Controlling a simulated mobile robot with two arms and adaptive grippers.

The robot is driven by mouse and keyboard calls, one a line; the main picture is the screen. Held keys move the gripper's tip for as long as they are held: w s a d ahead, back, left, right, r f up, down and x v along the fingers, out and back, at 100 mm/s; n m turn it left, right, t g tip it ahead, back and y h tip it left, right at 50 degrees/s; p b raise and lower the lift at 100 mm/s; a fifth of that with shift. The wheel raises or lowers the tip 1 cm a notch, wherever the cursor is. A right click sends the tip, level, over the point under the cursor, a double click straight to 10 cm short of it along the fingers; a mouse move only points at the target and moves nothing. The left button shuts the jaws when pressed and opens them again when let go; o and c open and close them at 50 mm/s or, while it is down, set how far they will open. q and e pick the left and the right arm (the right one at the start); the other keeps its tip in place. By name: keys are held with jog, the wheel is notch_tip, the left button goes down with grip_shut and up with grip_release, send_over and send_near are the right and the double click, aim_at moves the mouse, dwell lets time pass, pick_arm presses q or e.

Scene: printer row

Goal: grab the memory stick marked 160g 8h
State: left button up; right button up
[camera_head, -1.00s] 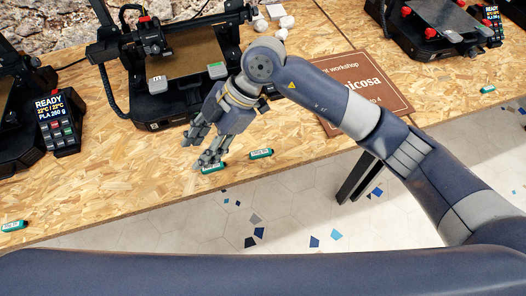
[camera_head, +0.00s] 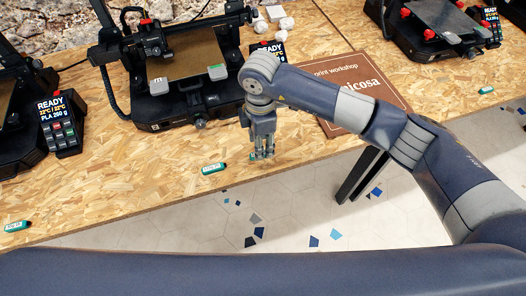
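Small green memory sticks with white labels lie on the wooden bench. One memory stick (camera_head: 213,169) is near the front edge, left of my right gripper. Another memory stick (camera_head: 17,226) is at the far left, and a third memory stick (camera_head: 487,90) is at the far right. My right gripper (camera_head: 262,157) points down at the front edge, over a further stick (camera_head: 252,156); only a green bit of that one shows beside the fingers. The fingers look close together, but I cannot tell whether they grip it. The labels are too small to read surely. My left gripper is not in view.
A black printer (camera_head: 180,75) stands behind my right gripper, with a display partly behind my arm. Another printer with a READY display (camera_head: 57,118) is at left, and one (camera_head: 430,30) at back right. A brown workshop sign (camera_head: 345,90) lies partly under my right arm.

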jog(key=shift+s+f, duration=0.1)
jog(key=shift+f, duration=1.65)
jog(key=c, duration=0.9)
jog(key=shift+o, duration=0.2)
jog(key=shift+r, duration=0.1)
